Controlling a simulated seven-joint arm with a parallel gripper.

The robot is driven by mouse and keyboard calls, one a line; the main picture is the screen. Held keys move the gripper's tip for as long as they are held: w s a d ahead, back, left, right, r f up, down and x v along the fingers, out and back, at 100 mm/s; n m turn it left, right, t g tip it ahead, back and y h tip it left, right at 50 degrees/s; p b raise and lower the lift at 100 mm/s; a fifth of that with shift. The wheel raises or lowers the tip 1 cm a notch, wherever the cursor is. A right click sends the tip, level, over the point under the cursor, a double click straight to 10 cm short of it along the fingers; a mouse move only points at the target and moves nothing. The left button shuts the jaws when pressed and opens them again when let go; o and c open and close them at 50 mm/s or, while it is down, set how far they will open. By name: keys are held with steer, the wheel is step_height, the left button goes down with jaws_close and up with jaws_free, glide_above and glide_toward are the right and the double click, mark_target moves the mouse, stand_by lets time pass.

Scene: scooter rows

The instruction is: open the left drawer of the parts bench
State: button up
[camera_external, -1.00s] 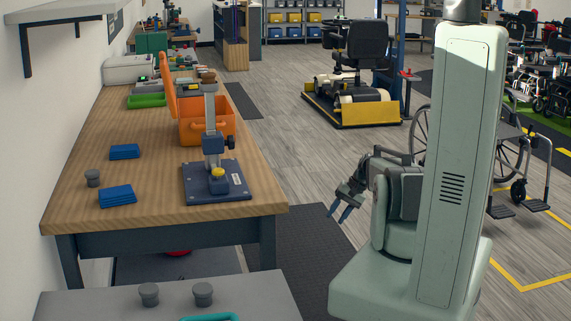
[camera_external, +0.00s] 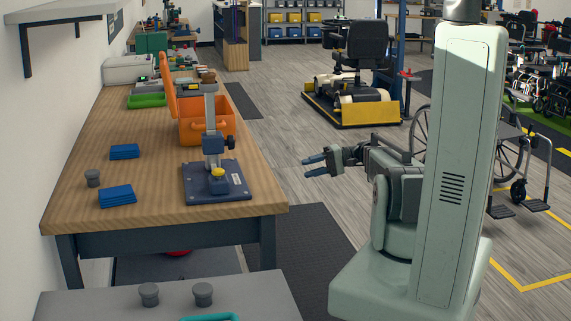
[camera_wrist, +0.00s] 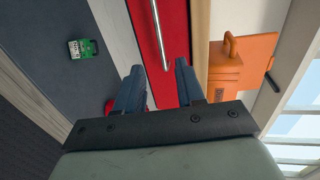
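The parts bench (camera_external: 75,200) is the wooden-topped bench at left in the external view; its aisle-side drawer fronts are hidden there. In the wrist view a red drawer front (camera_wrist: 178,25) with a long silver bar handle (camera_wrist: 159,35) lies ahead, beyond the fingers. I cannot tell whether it is the left drawer; no gap around it is clear. My gripper (camera_external: 313,166) is in the aisle right of the bench, apart from it, fingers pointing towards it. In the wrist view my gripper (camera_wrist: 159,68) is open and empty, its fingers either side of the handle's line.
An orange toolbox (camera_external: 206,128) with raised lid and a blue-based stand (camera_external: 235,186) are on the benchtop. A green item (camera_wrist: 82,48) lies on a dark surface in the wrist view. A grey table (camera_external: 255,295) is in front. Floor between arm and bench is clear.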

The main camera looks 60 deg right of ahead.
steer(key=x, duration=1.2)
steer(key=shift+c, duration=0.4)
jaws_close()
